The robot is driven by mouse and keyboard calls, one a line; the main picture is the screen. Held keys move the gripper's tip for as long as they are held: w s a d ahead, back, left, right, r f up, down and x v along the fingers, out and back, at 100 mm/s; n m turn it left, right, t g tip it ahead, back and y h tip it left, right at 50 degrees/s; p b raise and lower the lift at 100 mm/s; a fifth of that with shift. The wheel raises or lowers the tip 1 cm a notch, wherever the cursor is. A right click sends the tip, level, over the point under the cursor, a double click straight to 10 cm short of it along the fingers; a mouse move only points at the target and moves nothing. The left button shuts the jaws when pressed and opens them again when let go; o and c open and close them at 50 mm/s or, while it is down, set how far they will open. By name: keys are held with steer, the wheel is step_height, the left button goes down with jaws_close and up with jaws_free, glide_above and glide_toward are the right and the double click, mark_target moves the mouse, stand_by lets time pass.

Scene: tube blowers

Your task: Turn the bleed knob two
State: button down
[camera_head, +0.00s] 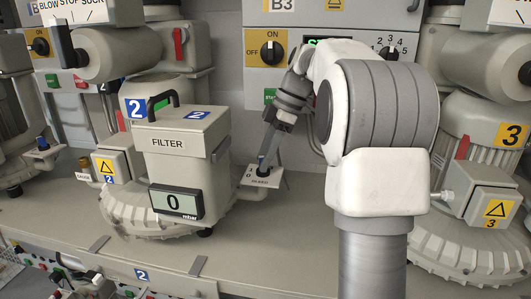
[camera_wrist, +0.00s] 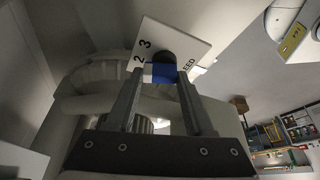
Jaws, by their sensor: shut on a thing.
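The bleed knob two, dark on top with a blue band, sits between my fingertips in the wrist view (camera_wrist: 164,60). It stands on a white plate (camera_wrist: 188,38) printed with "2", "3" and part of the word "BLEED". In the head view the plate (camera_head: 277,183) is to the right of the filter box. My gripper (camera_wrist: 160,82) has a finger on each side of the knob and is shut on it. In the head view my gripper (camera_head: 267,160) reaches down to the knob, and the fingers partly hide it. The knob's pointer direction cannot be made out.
The filter box (camera_head: 186,150) of blower 2, with a display reading 0, stands close left of my gripper. The control panel B3 (camera_head: 347,62) rises behind. Blower 3 (camera_head: 475,225) is at right. Some bare bench (camera_head: 290,235) lies in front of the plate.

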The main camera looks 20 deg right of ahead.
stand_by(0.5)
steer(key=shift+c, duration=1.4)
jaws_free()
steer(key=v, duration=1.2)
steer(key=shift+p, duration=0.45)
steer(key=shift+d, duration=0.1)
